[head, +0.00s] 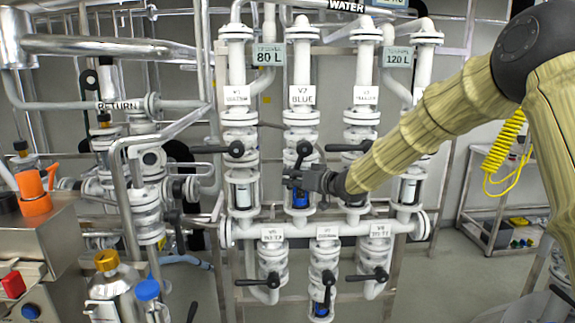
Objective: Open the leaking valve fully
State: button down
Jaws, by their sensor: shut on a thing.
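The valve labelled V2 BLUE (302,118) stands on the middle upper pipe. Its black handle (303,149) points down along the pipe, tilted slightly left. My gripper (288,177) comes in from the right and is shut on the lower end of this handle, which it partly hides. Below the valve, a sight glass (300,198) shows blue liquid. The V1 handle (235,149) and V3 handle (365,146) lie crosswise to their pipes. The lower middle valve (325,258) has its handle (327,279) hanging down, with blue beneath it. I cannot make out a leak.
Lower left and right valve handles (272,281) (380,274) lie crosswise. A steel bench (50,240) with an orange item (34,192) stands at left. Bottles with yellow (106,260) and blue caps (146,289) are in front. A shelf rack (500,190) stands at right.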

jog(key=shift+d+f+n+g+h+p, duration=0.2)
jog(key=shift+d+n+h+p, duration=0.2)
jog(key=shift+d+p, duration=0.25)
jog(key=shift+d+f+n+g+h+p, duration=0.2)
jog(key=shift+d+n+h+p, duration=0.15)
jog(key=shift+d+h+p, duration=0.25)
jog(key=shift+d+f+n+g+h+p, duration=0.2)
jog(key=shift+d+n+h+p, duration=0.15)
jog(key=shift+d+p, duration=0.35)
jog(key=shift+a, duration=0.15)
jog(key=c, duration=1.3)
grip_release()
jog(key=shift+r, duration=0.1)
jog(key=shift+r, duration=0.15)
